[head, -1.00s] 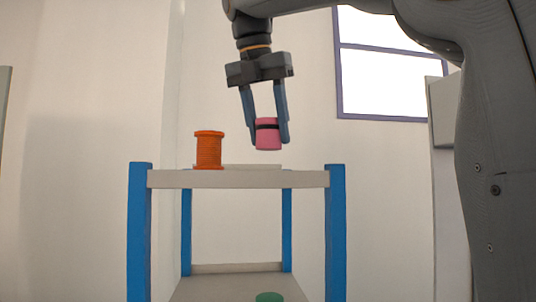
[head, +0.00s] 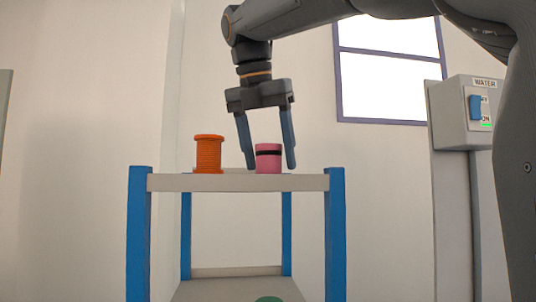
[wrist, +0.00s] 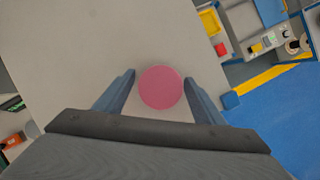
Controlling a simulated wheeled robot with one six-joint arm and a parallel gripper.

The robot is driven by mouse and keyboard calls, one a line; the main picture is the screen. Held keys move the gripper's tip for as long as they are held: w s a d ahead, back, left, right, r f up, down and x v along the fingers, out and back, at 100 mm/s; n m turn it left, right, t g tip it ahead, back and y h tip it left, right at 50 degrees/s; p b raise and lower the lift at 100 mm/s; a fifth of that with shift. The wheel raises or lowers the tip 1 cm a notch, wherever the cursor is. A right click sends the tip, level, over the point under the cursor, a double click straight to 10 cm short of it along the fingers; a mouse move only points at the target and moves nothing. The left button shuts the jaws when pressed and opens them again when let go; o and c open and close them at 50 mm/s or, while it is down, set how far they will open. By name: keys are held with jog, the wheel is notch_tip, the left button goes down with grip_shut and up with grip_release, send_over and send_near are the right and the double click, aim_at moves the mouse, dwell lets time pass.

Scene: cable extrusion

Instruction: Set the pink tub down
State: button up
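The pink tub (head: 268,163), with a black band near its top, stands upright on the top shelf of the blue-legged rack (head: 238,182). My gripper (head: 270,166) is open around the tub, with its fingers pointing down. In the wrist view, the round pink top of the tub (wrist: 160,88) lies between the two blue fingers, with a gap on each side. In the head view, the left finger is apart from the tub and the right finger is just beyond its right side.
An orange ribbed spool (head: 208,154) stands on the same shelf, left of my gripper. A green round thing (head: 268,299) is on the lower shelf. A grey box labelled WATER (head: 466,112) is on the right. The wrist view shows bare shelf (wrist: 70,50) around the tub.

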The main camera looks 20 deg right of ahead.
jog(key=shift+r, duration=0.1)
jog(key=v, duration=1.2)
jog(key=shift+p, duration=0.35)
